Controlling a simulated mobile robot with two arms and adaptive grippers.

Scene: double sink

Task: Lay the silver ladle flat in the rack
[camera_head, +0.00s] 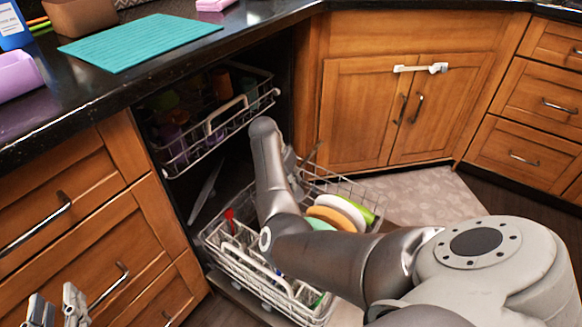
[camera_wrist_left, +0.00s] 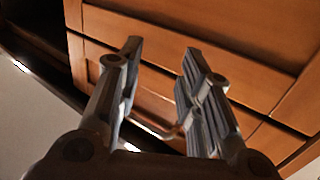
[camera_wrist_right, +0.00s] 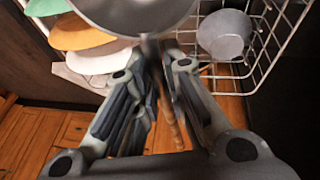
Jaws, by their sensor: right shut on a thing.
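My right gripper (camera_wrist_right: 158,75) is shut on the silver ladle (camera_wrist_right: 135,14). In the right wrist view the ladle's round bowl is beyond the fingertips and cut off by the top edge; its handle runs back between the fingers. In the head view my right arm hides most of that gripper, and the ladle is not clear there. The arm reaches over the lower dishwasher rack (camera_head: 250,268), whose wires (camera_wrist_right: 285,45) show beyond the ladle. My left gripper (camera_head: 57,312) is open and empty in front of the drawers; its spread fingers (camera_wrist_left: 160,65) show in the left wrist view.
The lower rack holds plates (camera_head: 335,214), a red utensil (camera_head: 230,214) and a grey round dish (camera_wrist_right: 225,35). The loaded upper rack (camera_head: 212,138) hangs above, partly out. The counter edge (camera_head: 130,92) carries a teal mat (camera_head: 140,42). Floor is clear at right.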

